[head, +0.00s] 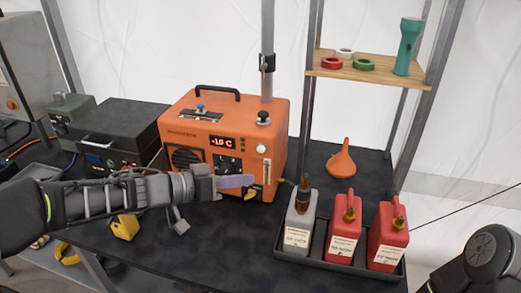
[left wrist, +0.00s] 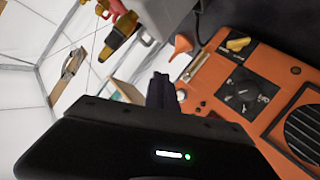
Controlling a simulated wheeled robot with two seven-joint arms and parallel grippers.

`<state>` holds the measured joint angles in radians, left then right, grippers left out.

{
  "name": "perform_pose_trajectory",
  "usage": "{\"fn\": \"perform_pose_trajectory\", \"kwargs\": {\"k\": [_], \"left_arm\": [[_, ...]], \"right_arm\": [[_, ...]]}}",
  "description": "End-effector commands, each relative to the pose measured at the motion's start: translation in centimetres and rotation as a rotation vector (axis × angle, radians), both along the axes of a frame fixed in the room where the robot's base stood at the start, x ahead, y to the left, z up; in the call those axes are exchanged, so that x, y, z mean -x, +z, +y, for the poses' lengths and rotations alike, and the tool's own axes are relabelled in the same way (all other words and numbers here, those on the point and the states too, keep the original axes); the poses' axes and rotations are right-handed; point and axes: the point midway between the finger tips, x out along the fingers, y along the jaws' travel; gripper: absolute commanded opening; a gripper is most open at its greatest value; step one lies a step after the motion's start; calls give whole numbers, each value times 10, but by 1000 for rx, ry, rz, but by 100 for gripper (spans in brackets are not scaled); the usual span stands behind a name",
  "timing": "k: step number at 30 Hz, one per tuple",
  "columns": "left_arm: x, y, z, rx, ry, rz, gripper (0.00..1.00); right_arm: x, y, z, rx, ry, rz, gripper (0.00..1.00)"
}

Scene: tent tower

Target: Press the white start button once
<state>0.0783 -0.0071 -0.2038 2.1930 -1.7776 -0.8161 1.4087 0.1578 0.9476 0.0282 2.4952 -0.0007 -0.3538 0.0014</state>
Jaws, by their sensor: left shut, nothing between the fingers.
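In the left wrist view a small pale round spot, likely the same button (left wrist: 181,95), shows just beside the fingertips. My left gripper (head: 236,182) is shut and empty, in front of the lower front panel, below and left of the button. It also shows in the left wrist view (left wrist: 162,90). I cannot tell whether it touches the panel. My right gripper is out of view.
A dark tray (head: 335,265) with a grey canister (head: 299,222) and two red canisters stands at the right. A dark case (head: 115,128) is at the left. A wooden shelf (head: 385,78) holds a teal flashlight (head: 408,47) and rings.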

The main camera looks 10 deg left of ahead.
Motion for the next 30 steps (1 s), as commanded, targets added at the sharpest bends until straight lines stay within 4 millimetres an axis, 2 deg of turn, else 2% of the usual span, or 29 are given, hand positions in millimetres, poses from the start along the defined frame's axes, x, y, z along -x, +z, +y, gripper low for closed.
{"fn": "perform_pose_trajectory", "kwargs": {"k": [8, 19, 22, 30], "left_arm": [[-13, -2, -1, -2, -1, -1, 0], [-60, -3, -4, -1, -1, -1, 0], [-71, 3, -5, -1, 0, 2, 0], [-87, 1, -6, -1, 1, -1, 0]], "right_arm": [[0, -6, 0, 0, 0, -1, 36], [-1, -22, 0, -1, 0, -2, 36], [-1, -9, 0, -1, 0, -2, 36], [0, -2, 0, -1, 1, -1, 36]]}}
